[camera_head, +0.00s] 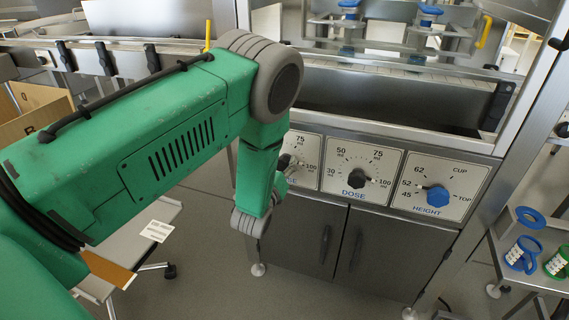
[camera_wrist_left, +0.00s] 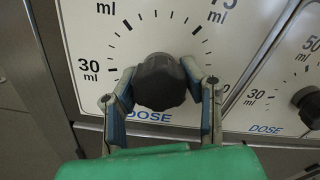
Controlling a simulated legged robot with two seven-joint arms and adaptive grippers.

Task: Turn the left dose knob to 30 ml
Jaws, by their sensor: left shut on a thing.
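The left dose knob (camera_wrist_left: 160,82) is dark and lobed, on a white dial plate (camera_wrist_left: 88,33) marked DOSE in blue. My left gripper (camera_wrist_left: 158,76) has one finger on each side of it and is shut on it. The 30 ml mark (camera_wrist_left: 90,68) lies left of the knob in the wrist view. I cannot tell which mark the knob points to. In the head view my green left arm covers much of this dial plate (camera_head: 305,147), and the gripper is mostly hidden. My right gripper is not in view.
To the right are a second dose knob (camera_head: 359,177), dark, and a blue height knob (camera_head: 437,198). Steel cabinet doors (camera_head: 305,238) are below. A shelf at the right holds a blue-rimmed cup (camera_head: 522,252) and a green-rimmed one (camera_head: 558,263).

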